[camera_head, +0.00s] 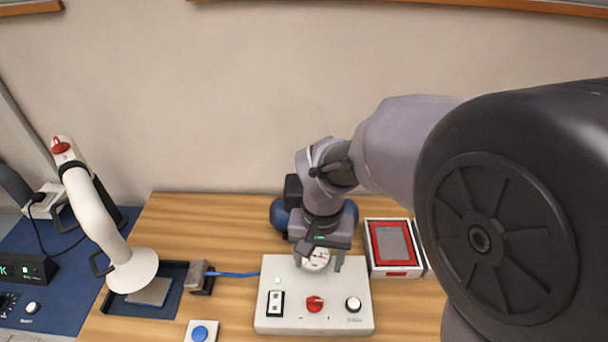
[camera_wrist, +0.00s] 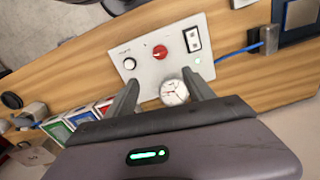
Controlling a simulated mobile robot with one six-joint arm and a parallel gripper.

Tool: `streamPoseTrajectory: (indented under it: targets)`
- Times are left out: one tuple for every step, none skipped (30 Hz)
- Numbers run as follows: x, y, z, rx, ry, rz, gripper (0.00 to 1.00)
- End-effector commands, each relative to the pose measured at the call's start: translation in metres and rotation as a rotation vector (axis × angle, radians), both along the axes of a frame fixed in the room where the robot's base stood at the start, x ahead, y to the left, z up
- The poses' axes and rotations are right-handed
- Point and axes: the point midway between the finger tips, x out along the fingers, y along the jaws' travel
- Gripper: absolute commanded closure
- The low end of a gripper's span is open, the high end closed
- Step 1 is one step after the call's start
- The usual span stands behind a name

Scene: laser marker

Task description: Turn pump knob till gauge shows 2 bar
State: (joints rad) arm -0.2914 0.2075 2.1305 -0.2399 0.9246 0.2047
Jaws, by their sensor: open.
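The pump control box (camera_head: 290,322) is a white panel on the wooden bench. It carries a red knob (camera_head: 315,304), a black and white knob (camera_head: 353,304), a rocker switch (camera_head: 275,303) and a small green light. The round white gauge (camera_head: 318,260) stands at its back edge, partly covered by my gripper in the head view. My gripper (camera_head: 322,264) is open and empty above the gauge. In the wrist view the gauge (camera_wrist: 174,92) lies between the fingers and the red knob (camera_wrist: 162,43) is beyond the fingertips. The gauge needle's reading is too small to tell.
A blue pump body (camera_head: 280,215) stands behind the box. A red-framed tray (camera_head: 394,245) is to the right.

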Motion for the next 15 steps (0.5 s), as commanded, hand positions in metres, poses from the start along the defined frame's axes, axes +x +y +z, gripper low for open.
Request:
streamPoseTrajectory:
  targets:
    - [0.001,0.001,-0.005,-0.007,0.010,0.006,0.38]
    - [0.001,0.002,-0.010,-0.007,0.011,0.007,0.38]
    - [0.001,0.002,-0.018,-0.008,0.012,0.006,0.38]
    - [0.001,0.001,-0.025,-0.008,0.013,0.005,0.38]
    - [0.001,0.001,-0.033,-0.008,0.012,0.005,0.38]
    - [0.000,0.001,-0.045,-0.008,0.012,0.006,0.38]
    - [0.000,0.001,-0.055,-0.009,0.015,0.006,0.38]
    - [0.000,0.001,-0.065,-0.008,0.014,0.006,0.38]
    - [0.000,0.001,-0.078,-0.008,0.014,0.005,0.38]
    - [0.000,0.001,-0.087,-0.008,0.013,0.005,0.38]
    - [0.000,0.001,-0.096,-0.008,0.013,0.006,0.38]
    - [0.000,0.001,-0.108,-0.007,0.013,0.006,0.38]
    - [0.000,0.001,-0.118,-0.007,0.013,0.005,0.38]
    - [0.000,0.001,-0.126,-0.007,0.013,0.004,0.38]
    - [0.000,0.001,-0.136,-0.007,0.012,0.005,0.38]
